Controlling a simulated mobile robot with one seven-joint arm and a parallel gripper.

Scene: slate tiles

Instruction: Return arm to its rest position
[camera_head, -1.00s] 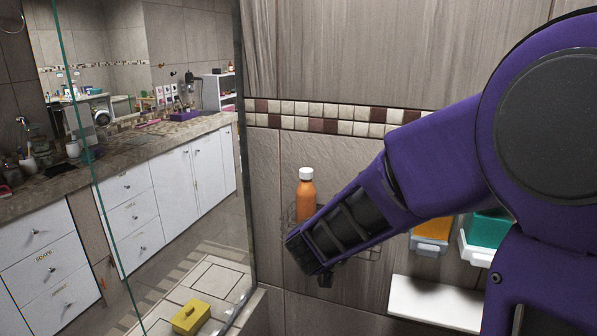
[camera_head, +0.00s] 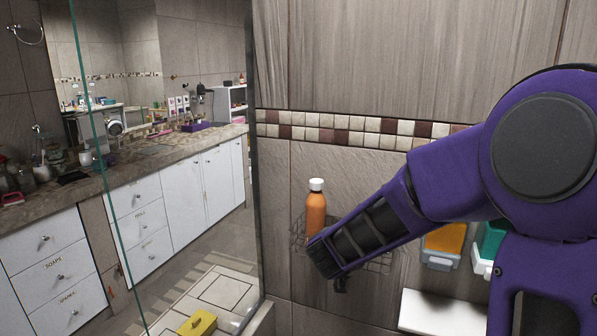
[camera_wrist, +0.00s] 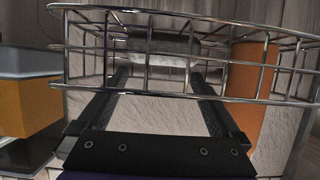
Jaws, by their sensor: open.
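My arm is purple and reaches in from the right in the head view, its forearm pointing down and left at the wall. My gripper (camera_head: 341,285) is small and dark there, partly hidden. In the wrist view my gripper (camera_wrist: 160,80) has its two dark fingers well apart, just at a wire basket (camera_wrist: 260,97). A grey, blurred cylindrical shape (camera_wrist: 160,47) shows behind the wires beyond the fingertips. I cannot tell whether the fingers touch the wires.
An orange bottle (camera_head: 316,212) with a white cap stands in the basket, close to my forearm. Orange (camera_head: 443,243) and teal (camera_head: 490,240) dispensers hang under my arm, with a white shelf (camera_head: 440,312) below. A glass panel edge (camera_head: 100,170) and cabinets (camera_head: 183,190) are left.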

